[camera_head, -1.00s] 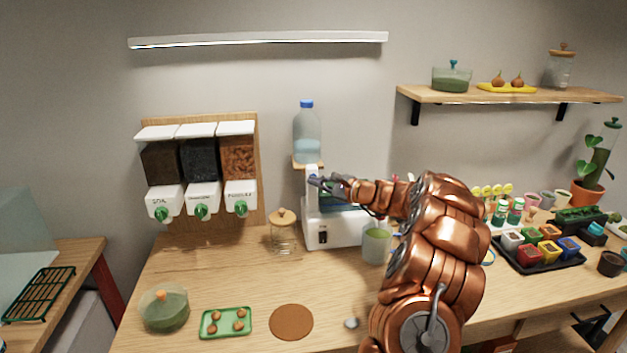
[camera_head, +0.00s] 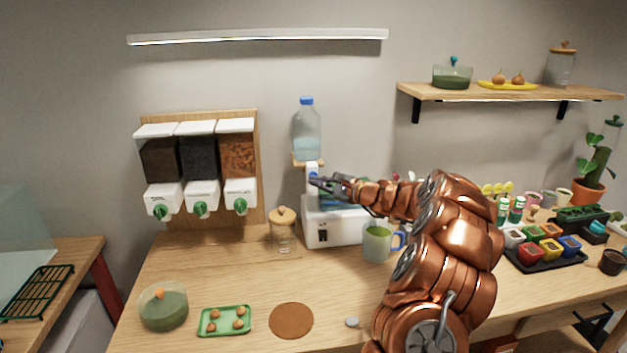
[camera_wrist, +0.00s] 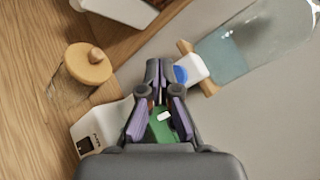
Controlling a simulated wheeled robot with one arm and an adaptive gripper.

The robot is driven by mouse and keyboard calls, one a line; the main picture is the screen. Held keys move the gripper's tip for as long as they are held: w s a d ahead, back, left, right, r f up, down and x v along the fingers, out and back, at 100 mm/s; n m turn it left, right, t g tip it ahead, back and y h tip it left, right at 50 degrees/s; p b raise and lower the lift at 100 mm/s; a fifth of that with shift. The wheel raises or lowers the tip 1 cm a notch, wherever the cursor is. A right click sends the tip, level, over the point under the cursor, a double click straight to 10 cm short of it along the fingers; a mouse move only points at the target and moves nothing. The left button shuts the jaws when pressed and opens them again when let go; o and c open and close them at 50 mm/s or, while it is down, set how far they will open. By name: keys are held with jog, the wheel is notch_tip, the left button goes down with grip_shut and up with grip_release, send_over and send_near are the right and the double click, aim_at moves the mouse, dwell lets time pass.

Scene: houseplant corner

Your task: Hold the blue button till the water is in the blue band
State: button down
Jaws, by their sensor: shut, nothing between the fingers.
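The blue button (camera_wrist: 181,74) shows on the dispenser's white upright in the wrist view. My gripper (camera_head: 314,182) is shut and empty at that upright. In the wrist view its fingertips (camera_wrist: 157,66) are right beside the button; I cannot tell whether they touch. A pale green mug (camera_head: 376,245) with a blue handle stands in front of the dispenser's right end.
A lidded glass jar (camera_head: 284,232) stands left of the dispenser, below three wall hoppers (camera_head: 199,165). A green tray (camera_head: 225,321), a brown round mat (camera_head: 291,320) and a green bowl (camera_head: 163,307) lie nearer. Small coloured pots (camera_head: 545,250) crowd the right.

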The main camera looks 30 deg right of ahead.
jog(key=shift+s, duration=0.1)
jog(key=shift+s+a+b, duration=0.35)
jog(key=shift+s+b, duration=0.1)
jog(key=shift+s, duration=0.3)
jog(key=shift+s+a+b, duration=0.3)
jog(key=shift+s+b, duration=0.1)
jog(key=shift+s, duration=0.35)
jog(key=shift+s+a+b, duration=0.35)
jog(key=shift+s+b, duration=0.1)
jog(key=shift+s, duration=0.3)
